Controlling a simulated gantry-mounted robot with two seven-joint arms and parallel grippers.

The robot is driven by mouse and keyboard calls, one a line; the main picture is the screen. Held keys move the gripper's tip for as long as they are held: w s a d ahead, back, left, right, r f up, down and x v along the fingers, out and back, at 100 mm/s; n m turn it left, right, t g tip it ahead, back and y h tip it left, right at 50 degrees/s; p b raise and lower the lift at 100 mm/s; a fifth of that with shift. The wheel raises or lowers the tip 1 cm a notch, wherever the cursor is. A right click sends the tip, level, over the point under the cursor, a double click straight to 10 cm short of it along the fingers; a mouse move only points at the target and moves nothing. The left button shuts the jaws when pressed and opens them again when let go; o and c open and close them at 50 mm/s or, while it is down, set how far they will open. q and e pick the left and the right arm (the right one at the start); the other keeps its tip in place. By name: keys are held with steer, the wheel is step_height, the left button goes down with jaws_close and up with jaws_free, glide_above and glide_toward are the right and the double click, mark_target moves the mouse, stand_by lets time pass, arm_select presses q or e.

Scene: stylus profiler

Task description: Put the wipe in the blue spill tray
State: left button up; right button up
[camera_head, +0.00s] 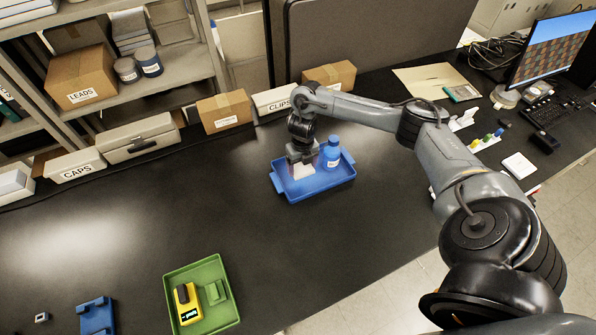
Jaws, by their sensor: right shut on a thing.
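The blue spill tray (318,187) stands on the black bench near the middle of the view. A blue bottle (331,155) stands upright in its right part. My right gripper (301,165) reaches down over the left part of the tray and is shut on the white wipe (303,172). The wipe is inside the tray's outline, left of the bottle; I cannot tell whether it touches the tray floor. The gripper hides part of the wipe and the tray's back left. My left gripper is not in view.
A green tray (227,317) with a yellow device (187,303) stands at the front. A blue holder (95,316) is at the front left. Boxes, including the CLIPS box (273,101), line the back. A monitor (550,50) stands at the right. The bench left of the blue tray is clear.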

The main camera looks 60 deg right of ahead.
mark_target(298, 166)
steer(key=shift+w+f, duration=0.5)
steer(key=shift+w, duration=0.25)
step_height(298, 166, down, 3)
steer(key=shift+f, duration=0.5)
steer(key=shift+f, duration=0.1)
steer(key=shift+f, duration=0.1)
steer(key=o, duration=1.4)
steer(key=shift+o, duration=0.2)
